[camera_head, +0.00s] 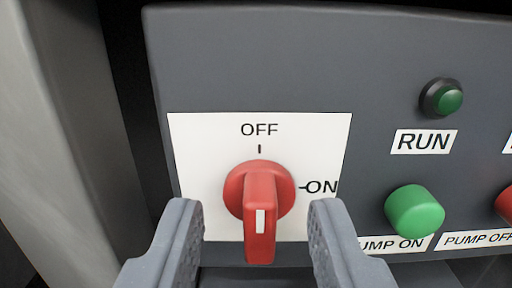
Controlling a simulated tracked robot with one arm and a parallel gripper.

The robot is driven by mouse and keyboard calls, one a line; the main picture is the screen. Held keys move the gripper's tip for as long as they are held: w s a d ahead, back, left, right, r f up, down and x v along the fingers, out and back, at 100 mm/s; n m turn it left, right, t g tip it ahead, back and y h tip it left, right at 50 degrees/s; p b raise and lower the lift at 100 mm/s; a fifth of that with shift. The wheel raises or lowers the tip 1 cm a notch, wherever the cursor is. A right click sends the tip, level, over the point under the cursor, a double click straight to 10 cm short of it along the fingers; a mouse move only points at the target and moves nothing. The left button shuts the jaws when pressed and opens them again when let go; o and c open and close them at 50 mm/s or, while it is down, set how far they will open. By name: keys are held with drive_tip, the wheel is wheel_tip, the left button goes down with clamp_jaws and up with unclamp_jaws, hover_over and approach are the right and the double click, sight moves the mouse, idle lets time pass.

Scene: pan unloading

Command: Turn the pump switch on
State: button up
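The pump switch (260,205) is a red rotary knob on a white plate (210,140), low and left of centre on a dark grey panel. The plate reads OFF at the top and ON at the right. The knob's grip stands vertical with a white line on its face, in line with the OFF mark. My gripper (256,220) is open, one finger to the left of the knob and one to the right, with a visible gap on both sides. The left finger overlaps the plate's lower left edge and the right finger its lower right.
A green button (415,210) labelled PUMP ON, its label partly hidden by my right finger, is to the right. A dark green RUN lamp (442,98) is above it. A red button (504,205) labelled PUMP OFF is cut by the right edge. A grey upright (60,130) stands at left.

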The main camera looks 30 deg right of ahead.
sight(259, 211)
drive_tip(key=shift+x, duration=1.35)
drive_tip(key=shift+f, duration=0.1)
drive_tip(key=shift+c, duration=0.3)
